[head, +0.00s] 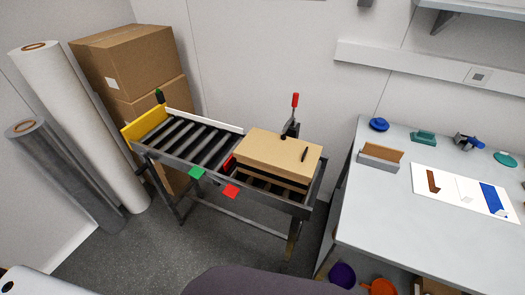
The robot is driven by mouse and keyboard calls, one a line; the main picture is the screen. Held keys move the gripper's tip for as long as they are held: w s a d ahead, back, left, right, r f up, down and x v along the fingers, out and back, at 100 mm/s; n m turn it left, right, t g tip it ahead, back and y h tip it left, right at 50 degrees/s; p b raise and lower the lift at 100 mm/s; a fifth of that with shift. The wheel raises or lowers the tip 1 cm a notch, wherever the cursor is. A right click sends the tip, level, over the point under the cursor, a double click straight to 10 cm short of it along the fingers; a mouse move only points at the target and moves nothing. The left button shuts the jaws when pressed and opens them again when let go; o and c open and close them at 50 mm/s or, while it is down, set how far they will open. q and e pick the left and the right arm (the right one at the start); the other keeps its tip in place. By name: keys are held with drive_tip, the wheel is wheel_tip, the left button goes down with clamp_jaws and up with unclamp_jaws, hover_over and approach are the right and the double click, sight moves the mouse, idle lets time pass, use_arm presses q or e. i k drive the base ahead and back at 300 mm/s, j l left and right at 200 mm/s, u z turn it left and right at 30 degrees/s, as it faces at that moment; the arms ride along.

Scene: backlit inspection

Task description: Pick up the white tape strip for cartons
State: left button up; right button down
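The white tape strip (466,188) lies on a white board (450,205) on the grey table at the right. It is faint against the board, and its lower end looks folded. A brown strip (432,180) lies to its left and a blue strip (491,196) to its right on the same board. A closed cardboard carton (275,152) sits on the roller conveyor in the middle. Neither of my grippers shows in the head view.
The table (385,210) also holds a tray with brown pieces (380,158), a blue round item (379,124), a green item (423,137) and a tape dispenser (467,142). Its front left is clear. The roller conveyor (195,140), tall rolls (80,125) and stacked boxes (130,60) stand left.

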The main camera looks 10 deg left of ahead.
sight(465, 199)
drive_tip(key=u, duration=0.15)
drive_tip(key=z, duration=1.65)
drive_tip(key=i+l+u, duration=0.1)
drive_tip(key=l+u, duration=1.4)
